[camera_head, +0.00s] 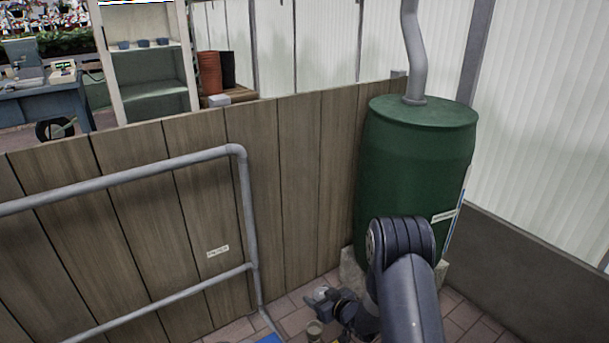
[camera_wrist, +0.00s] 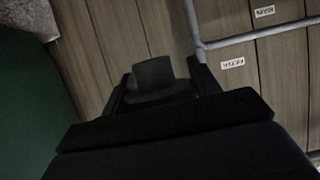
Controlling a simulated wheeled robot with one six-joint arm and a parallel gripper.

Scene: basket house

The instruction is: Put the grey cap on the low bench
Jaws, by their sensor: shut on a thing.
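My gripper (camera_head: 328,300) is low in front of the wooden partition, left of the green barrel, in the head view. In the wrist view my gripper (camera_wrist: 160,88) is shut on a dark grey, round-sided piece, which I take to be the grey cap (camera_wrist: 153,70). It sits between the two fingers, and its lower part is hidden by the gripper. In the head view the cap is too small to make out clearly. I cannot pick out the low bench in either view.
A plank partition (camera_head: 290,190) with a grey pipe rail (camera_head: 245,200) stands ahead and left. A green barrel (camera_head: 415,170) on a stone block stands right of my gripper. Brick floor (camera_head: 295,318) shows below. A small pale cylinder (camera_head: 314,328) is near my gripper.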

